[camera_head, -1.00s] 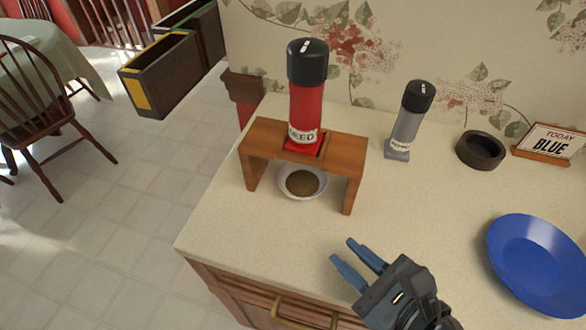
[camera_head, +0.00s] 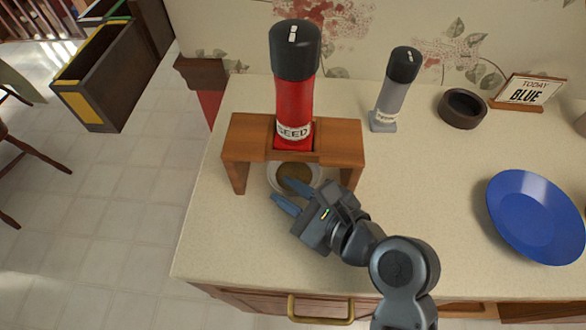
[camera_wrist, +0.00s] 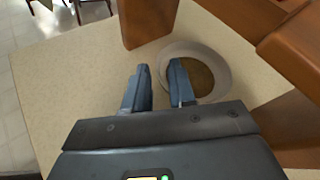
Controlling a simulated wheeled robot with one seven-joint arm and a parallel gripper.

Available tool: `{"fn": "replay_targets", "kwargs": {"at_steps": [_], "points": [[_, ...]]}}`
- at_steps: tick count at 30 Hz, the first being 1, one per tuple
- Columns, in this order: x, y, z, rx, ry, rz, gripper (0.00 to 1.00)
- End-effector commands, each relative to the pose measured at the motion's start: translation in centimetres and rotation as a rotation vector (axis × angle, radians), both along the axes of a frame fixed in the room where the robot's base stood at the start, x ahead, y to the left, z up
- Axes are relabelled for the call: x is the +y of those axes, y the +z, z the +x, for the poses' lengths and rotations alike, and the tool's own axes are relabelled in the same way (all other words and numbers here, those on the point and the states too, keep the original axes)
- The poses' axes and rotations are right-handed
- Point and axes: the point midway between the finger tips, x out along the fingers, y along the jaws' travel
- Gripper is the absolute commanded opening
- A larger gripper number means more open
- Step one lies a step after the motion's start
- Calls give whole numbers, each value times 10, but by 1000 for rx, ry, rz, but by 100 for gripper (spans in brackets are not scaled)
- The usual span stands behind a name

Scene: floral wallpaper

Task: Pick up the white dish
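The white dish (camera_head: 272,178) sits on the counter under the wooden stand and holds brown contents. In the head view my gripper covers part of its front right side. In the wrist view its white rim (camera_wrist: 222,61) shows ahead and to the right of centre. My gripper (camera_head: 284,195) is open at the front of the stand, at the dish's near edge. In the wrist view the right finger overlaps the dish's left rim, and the left finger is over bare counter. I cannot tell whether a finger touches the rim.
The wooden stand (camera_head: 240,146) holds a red SEED dispenser (camera_head: 293,95) above the dish; its legs stand either side. A grey dispenser (camera_head: 392,92), dark round bowl (camera_head: 462,108), TODAY BLUE sign (camera_head: 526,92) and blue plate (camera_head: 535,215) are to the right. Front-left counter is clear.

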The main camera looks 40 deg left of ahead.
Motion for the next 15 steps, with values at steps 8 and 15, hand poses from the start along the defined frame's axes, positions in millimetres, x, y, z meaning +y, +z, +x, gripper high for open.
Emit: {"fn": "replay_targets", "kwargs": {"at_steps": [8,15], "points": [[19,-8,3,-1,-1,-1,24],[18,-7,3,0,-1,-1,17]]}}
